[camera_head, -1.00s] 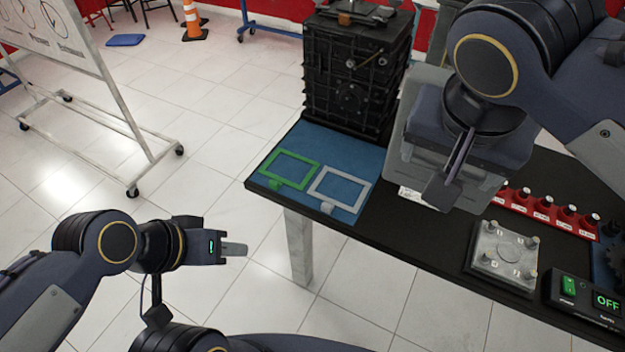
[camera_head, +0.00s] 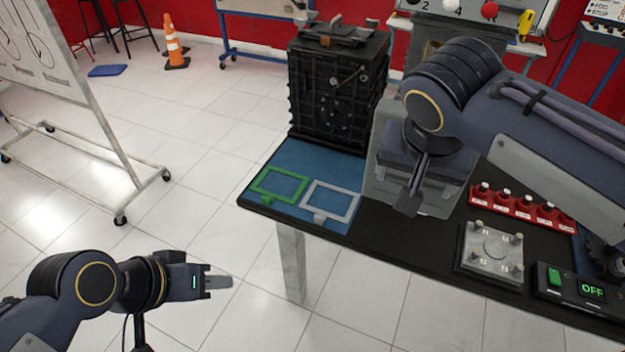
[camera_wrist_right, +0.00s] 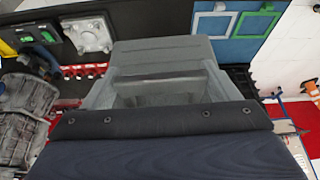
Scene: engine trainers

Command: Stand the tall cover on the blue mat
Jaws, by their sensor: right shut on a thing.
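The tall cover (camera_head: 376,183) is a grey hollow box, held over the dark table just right of the blue mat. In the right wrist view the cover (camera_wrist_right: 165,52) shows its grey walls and recessed opening beyond the gripper body. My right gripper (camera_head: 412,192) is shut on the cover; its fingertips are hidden. The blue mat (camera_head: 302,156) lies at the table's left end with a green outline frame (camera_head: 280,185) and a grey one (camera_head: 330,200); both look empty. My left gripper (camera_head: 215,282) is apart, left of the table over the floor; its jaw gap is not clear.
A black engine block (camera_head: 335,90) stands at the mat's back edge, close to the cover. A red strip of knobs (camera_head: 525,210), a metal plate with posts (camera_head: 492,252) and a switch box (camera_head: 580,290) occupy the table's right.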

